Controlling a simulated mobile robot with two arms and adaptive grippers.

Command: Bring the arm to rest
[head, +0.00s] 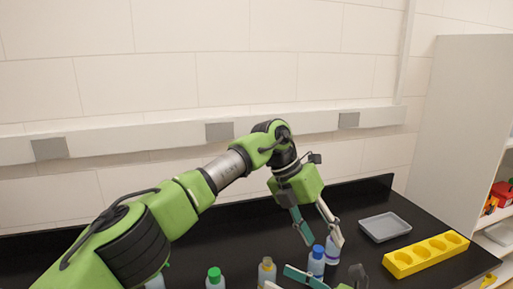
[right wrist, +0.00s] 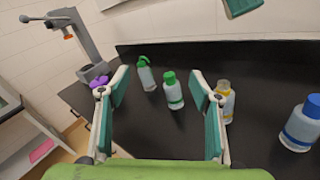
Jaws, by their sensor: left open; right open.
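My left gripper (head: 320,232) is open and points down over the black counter (head: 235,243), above and beside the blue-capped bottles. One blue-capped bottle (head: 317,262) stands just below it, with another bottle (head: 333,250) right behind, partly covered by a finger. I cannot tell whether the fingers touch them. My right gripper (right wrist: 158,85) is open and nothing is between its pads; only part of it shows at the bottom of the head view. Beyond its fingers stand a green-capped bottle (right wrist: 172,92) and a yellow-capped bottle (right wrist: 226,103).
A grey tray (head: 385,227) and a yellow holed rack (head: 426,255) lie on the counter at right. A white shelf unit (head: 470,120) stands beyond. In the right wrist view are a green spray bottle (right wrist: 146,76) and a grey stand (right wrist: 85,42) with purple pieces.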

